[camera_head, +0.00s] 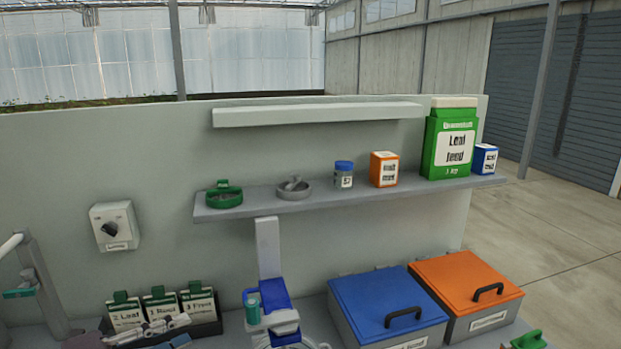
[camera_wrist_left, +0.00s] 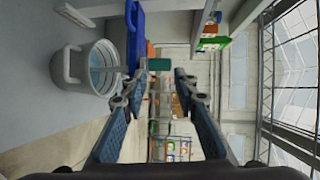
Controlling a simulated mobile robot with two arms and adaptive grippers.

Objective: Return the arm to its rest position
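My left gripper (camera_head: 168,328) shows at the lower left of the head view, in front of the seed-packet-like cards, partly cut off by the bottom edge. In the left wrist view my left gripper (camera_wrist_left: 160,78) is open, its two blue-padded fingers apart with nothing held between them. A small teal block (camera_wrist_left: 159,64) shows in the gap, seemingly beyond the fingertips. My right gripper is not seen in either view.
A shelf (camera_head: 330,196) holds a green leaf feed box (camera_head: 448,148) and smaller containers. Below are a card rack (camera_head: 208,330), a blue-and-white device (camera_head: 275,305), a blue-lidded bin (camera_head: 385,300) and an orange-lidded bin (camera_head: 465,278). A grey bucket (camera_wrist_left: 72,68) shows left in the wrist view.

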